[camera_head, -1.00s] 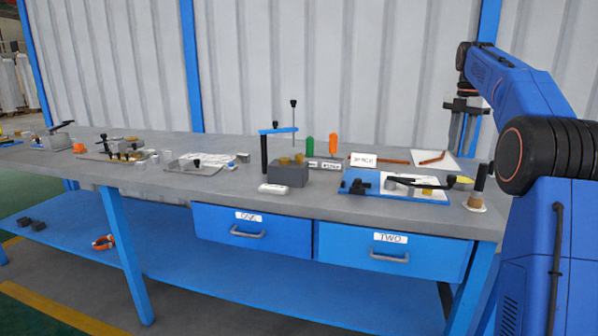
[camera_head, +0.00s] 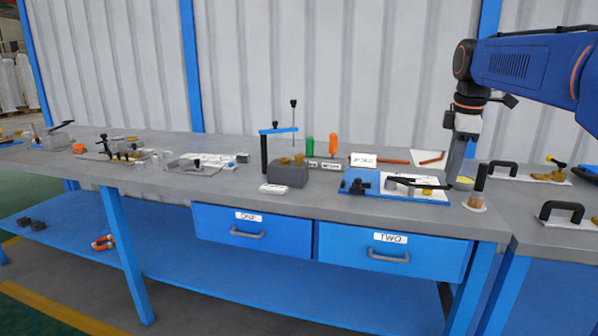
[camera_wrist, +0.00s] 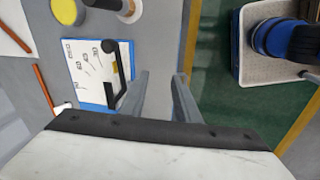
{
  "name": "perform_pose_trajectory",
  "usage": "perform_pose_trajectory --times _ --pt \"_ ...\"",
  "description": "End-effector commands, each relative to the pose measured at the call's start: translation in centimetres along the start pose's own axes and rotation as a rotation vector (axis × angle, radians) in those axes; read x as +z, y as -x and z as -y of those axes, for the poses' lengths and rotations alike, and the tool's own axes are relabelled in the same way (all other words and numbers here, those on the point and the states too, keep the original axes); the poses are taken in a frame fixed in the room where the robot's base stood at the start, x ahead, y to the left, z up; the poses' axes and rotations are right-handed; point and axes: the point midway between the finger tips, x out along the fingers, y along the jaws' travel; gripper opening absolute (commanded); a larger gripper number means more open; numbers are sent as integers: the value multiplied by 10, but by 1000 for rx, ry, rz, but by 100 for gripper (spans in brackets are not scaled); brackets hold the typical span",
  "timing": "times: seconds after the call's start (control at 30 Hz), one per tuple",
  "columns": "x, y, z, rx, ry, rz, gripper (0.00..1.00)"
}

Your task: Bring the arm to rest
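My arm comes in from the right in the head view, with its blue upper link near level and the wrist hanging down. My gripper (camera_head: 456,172) points down over the right part of the bench, in front of the back wall. In the wrist view my gripper (camera_wrist: 162,75) has its two grey fingers apart, with a gap between them and nothing held. Its height above the bench is hard to tell.
A brown-based black post (camera_head: 476,190) stands near the right corner. A second bench (camera_head: 540,236) with black-handled plates adjoins. The bench (camera_head: 220,185) holds several fixtures further left.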

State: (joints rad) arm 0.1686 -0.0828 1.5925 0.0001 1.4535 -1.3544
Motion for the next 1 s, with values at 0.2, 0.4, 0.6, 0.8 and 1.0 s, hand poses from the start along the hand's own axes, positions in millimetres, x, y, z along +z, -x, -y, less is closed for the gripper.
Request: perform_pose_trajectory --times 0.2,0.4,0.6,0.8,1.0 --pt "0 -15 74 43 -231 -23 29" --pt "4 -40 140 75 -449 -55 29" --pt "11 -73 205 100 -667 -97 29" --pt "21 -114 269 115 -884 -148 29" --pt "32 -156 321 118 -1072 -196 29"
